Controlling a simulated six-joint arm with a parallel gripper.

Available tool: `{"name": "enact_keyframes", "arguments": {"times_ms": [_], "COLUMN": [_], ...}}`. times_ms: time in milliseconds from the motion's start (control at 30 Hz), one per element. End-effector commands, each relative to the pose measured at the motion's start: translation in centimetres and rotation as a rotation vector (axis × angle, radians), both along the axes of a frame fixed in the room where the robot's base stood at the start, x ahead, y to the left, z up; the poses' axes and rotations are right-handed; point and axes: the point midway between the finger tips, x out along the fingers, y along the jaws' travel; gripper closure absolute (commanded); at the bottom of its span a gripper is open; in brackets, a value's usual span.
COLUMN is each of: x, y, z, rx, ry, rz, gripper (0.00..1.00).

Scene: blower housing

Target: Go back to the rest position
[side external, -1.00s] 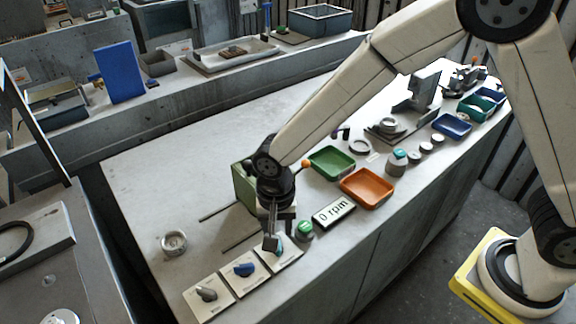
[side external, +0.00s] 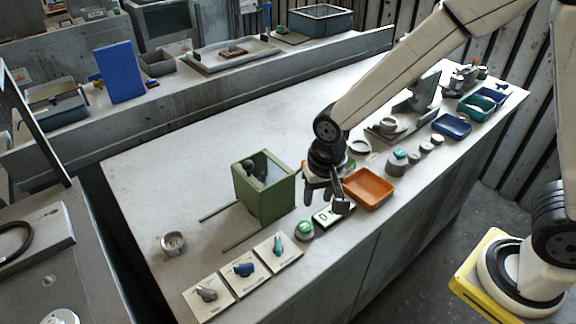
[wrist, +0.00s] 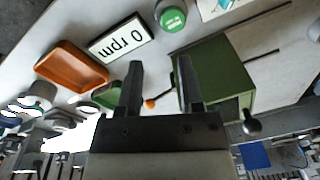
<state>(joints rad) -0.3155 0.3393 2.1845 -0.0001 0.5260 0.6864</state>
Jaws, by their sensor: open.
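My gripper (side external: 325,202) hangs above the bench in the side view, over the rpm display and beside the orange tray. Its two fingers are apart and nothing is between them. It also shows in the wrist view (wrist: 164,66), with the fingers spread. The green blower housing (side external: 264,185) stands on the bench to the left of my gripper, apart from it in the side view. It also shows in the wrist view (wrist: 222,78), behind the right finger. The display (wrist: 119,38) reads 0 rpm; in the side view my gripper partly hides it.
Three knob plates (side external: 243,270) lie at the bench's front left, near a green button (side external: 305,229). An orange tray (side external: 368,188) is right of my gripper. A blue tray (side external: 452,125) and several small parts stand farther right. The bench's back left is clear.

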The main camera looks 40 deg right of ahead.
Motion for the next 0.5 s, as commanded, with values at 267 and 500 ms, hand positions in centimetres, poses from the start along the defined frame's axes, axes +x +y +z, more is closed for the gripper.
{"name": "enact_keyframes", "arguments": {"times_ms": [267,500], "x": [-3.6,-6.4], "y": [-7.5,-10.9], "z": [1.9,2.3], "rx": [-0.032,-0.075], "ry": [-0.091,-0.139], "rz": [0.198,0.327], "gripper": [0.53,0.53]}}
